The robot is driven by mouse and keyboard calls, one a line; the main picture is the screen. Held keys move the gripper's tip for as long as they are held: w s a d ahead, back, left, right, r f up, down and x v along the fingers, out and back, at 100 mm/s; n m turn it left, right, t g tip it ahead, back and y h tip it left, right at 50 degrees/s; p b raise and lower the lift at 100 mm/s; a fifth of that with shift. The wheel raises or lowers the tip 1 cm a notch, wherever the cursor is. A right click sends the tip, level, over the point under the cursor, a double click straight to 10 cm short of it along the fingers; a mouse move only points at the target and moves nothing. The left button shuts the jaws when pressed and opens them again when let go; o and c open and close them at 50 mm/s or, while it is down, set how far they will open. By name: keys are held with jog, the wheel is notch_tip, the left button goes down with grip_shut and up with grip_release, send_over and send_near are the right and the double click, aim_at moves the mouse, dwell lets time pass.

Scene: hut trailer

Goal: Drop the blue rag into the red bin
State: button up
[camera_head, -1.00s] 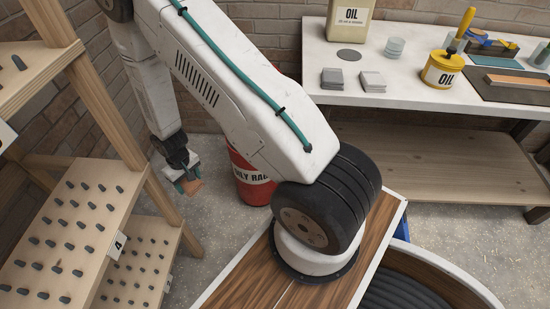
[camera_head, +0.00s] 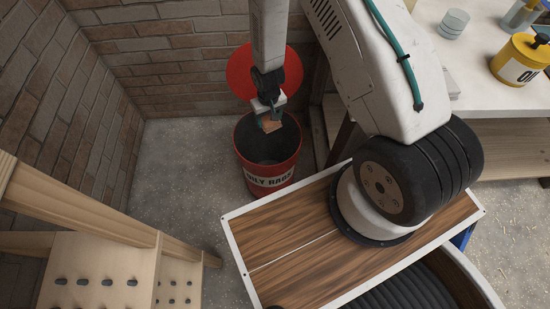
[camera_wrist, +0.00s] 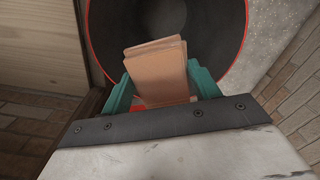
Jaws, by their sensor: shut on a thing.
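The red bin (camera_head: 268,172) stands on the floor by the brick wall, with an "OILY RAGS" label. Its round red lid (camera_head: 262,65) stands raised behind its open, dark mouth. My gripper (camera_head: 268,123) is above the mouth, pointing down. I see no blue rag in these views.
A wooden peg rack (camera_head: 100,262) stands at lower left. A white-topped workbench (camera_head: 490,90) is at upper right, with a yellow oil can (camera_head: 520,62), a glass jar (camera_head: 453,23) and a grey folded stack (camera_head: 452,85). Bare floor lies left of the bin.

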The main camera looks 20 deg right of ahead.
jog(key=shift+s+a+f, duration=0.15)
jog(key=shift+s+f, duration=0.1)
jog(key=shift+f, duration=0.5)
jog(key=shift+d+f, duration=0.15)
jog(key=shift+f, duration=1.15)
jog(key=shift+d+f, duration=0.15)
jog(key=shift+f, duration=1.1)
jog(key=o, duration=1)
jog(key=shift+c, duration=0.2)
notch_tip(320, 180, up, 8)
jog(key=shift+f, duration=0.1)
